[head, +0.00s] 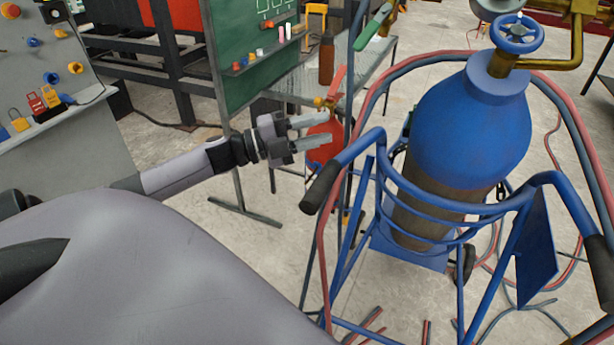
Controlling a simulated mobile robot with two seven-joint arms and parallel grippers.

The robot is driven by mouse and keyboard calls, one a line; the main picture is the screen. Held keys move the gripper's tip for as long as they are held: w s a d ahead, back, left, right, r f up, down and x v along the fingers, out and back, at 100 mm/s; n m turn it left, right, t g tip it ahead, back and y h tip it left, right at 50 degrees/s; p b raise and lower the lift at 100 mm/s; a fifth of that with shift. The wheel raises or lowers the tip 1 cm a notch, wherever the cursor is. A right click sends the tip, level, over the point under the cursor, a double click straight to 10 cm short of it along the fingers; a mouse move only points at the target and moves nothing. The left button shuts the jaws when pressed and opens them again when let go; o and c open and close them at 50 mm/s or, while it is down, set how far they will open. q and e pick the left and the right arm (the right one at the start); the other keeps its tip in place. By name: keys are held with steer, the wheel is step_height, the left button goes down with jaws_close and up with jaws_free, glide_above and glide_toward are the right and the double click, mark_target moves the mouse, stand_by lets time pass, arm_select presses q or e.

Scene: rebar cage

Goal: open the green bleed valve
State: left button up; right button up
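The bleed valve's green lever (373,27) slants up to the right at the top of the head view, beside brass-coloured pipework. The valve body is mostly cut off by the top edge. My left gripper (326,132) points right, below and left of the lever in the picture and apart from it. Its two fingers are spread with a gap between them, and nothing is held. The red fire extinguisher shows behind the fingers. My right gripper is not in view.
A blue gas cylinder (472,125) with a blue handwheel (516,34) stands in a blue cart (465,207). Red and blue hoses loop around it. A lockout panel (50,75) is at left.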

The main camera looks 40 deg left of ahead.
arm_select(q)
steer(key=s+f+n+y, duration=0.3)
steer(key=f+n+y, duration=0.2)
steer(key=f, duration=0.5)
steer(key=shift+d+f+n+g, duration=0.35)
steer(key=shift+n+g, duration=0.05)
steer(key=shift+n, duration=0.2)
steer(key=shift+s, duration=0.1)
